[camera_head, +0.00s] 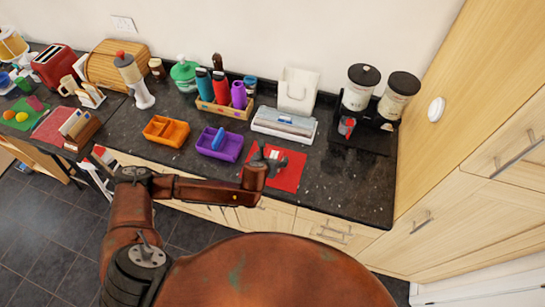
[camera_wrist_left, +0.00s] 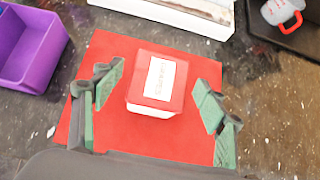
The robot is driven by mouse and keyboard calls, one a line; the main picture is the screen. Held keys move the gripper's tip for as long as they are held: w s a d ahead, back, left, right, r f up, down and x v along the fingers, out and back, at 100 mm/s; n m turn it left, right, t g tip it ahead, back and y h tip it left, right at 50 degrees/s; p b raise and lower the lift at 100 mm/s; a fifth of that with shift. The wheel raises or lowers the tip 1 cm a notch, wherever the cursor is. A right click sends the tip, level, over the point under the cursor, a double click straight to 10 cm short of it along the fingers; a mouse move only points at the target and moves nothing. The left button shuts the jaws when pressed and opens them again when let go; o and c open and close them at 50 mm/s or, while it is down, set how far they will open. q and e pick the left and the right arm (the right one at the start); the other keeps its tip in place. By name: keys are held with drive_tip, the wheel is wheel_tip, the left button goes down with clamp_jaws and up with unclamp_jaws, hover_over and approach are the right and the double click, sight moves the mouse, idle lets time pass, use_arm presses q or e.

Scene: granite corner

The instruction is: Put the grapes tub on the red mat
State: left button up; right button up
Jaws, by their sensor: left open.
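The tub (camera_wrist_left: 158,82) has a red lid with a white label and a pale lower body; the label's writing is too small to read. In the left wrist view it stands on the red mat (camera_wrist_left: 110,60). My left gripper (camera_wrist_left: 158,98) is open, with its green fingers on either side of the tub and gaps between. In the head view the gripper (camera_head: 268,160) is over the mat (camera_head: 290,178) and partly hides it; the tub (camera_head: 274,154) shows only in small part. My right gripper is not in view.
A purple tray (camera_head: 220,144) and an orange tray (camera_head: 166,131) stand left of the mat. A white box (camera_head: 284,124) is behind it. A dispenser stand (camera_head: 360,138) is to the right. The bare counter (camera_head: 345,190) to the right is clear.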

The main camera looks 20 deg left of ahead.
use_arm(q)
drive_tip(key=v, duration=1.2)
drive_tip(key=shift+r, duration=0.15)
